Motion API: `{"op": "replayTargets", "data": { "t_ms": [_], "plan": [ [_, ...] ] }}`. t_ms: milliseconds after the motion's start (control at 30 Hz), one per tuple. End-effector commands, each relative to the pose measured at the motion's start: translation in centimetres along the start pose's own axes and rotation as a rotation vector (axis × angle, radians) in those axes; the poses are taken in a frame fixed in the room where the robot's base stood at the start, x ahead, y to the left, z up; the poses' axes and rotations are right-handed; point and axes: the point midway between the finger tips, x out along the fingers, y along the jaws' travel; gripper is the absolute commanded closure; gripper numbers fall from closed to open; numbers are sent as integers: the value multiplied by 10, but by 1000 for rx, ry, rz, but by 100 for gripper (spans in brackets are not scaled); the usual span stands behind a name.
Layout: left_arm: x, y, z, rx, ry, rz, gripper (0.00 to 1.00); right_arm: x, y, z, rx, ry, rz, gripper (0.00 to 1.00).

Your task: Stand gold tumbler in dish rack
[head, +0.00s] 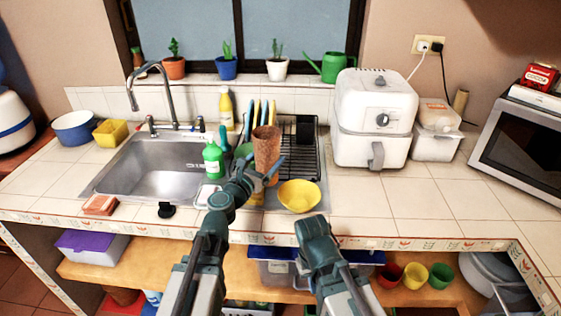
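The gold tumbler (266,146), brown-gold and speckled, stands upright over the left part of the dish rack, with its wide end up. My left gripper (271,170) is around its lower part and appears shut on it. The gripper partly hides the tumbler's base, so I cannot tell whether it touches the rack. The black wire dish rack (307,160) is right of the sink. My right gripper (315,232) is low in front of the counter; its fingers are not clear.
A yellow bowl (299,195) sits at the rack's front. Several upright plates (264,110) are behind the tumbler. A green soap bottle (213,160) stands left of it by the sink (150,168). An air fryer (374,120) stands right of the rack. The right counter front is clear.

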Motion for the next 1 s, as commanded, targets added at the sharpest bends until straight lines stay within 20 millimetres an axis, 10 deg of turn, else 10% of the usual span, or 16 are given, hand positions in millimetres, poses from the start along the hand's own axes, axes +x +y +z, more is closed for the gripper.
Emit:
{"op": "replayTargets", "data": {
  "t_ms": [600, 1000],
  "plan": [
    [126, -35, -11, 0, 0, -2, 91, 13, -1, -1, 0, 0, 0, 100],
    [142, -40, -12, 0, 0, 0, 91, 14, -1, -1, 0, 0, 0, 100]
  ]
}}
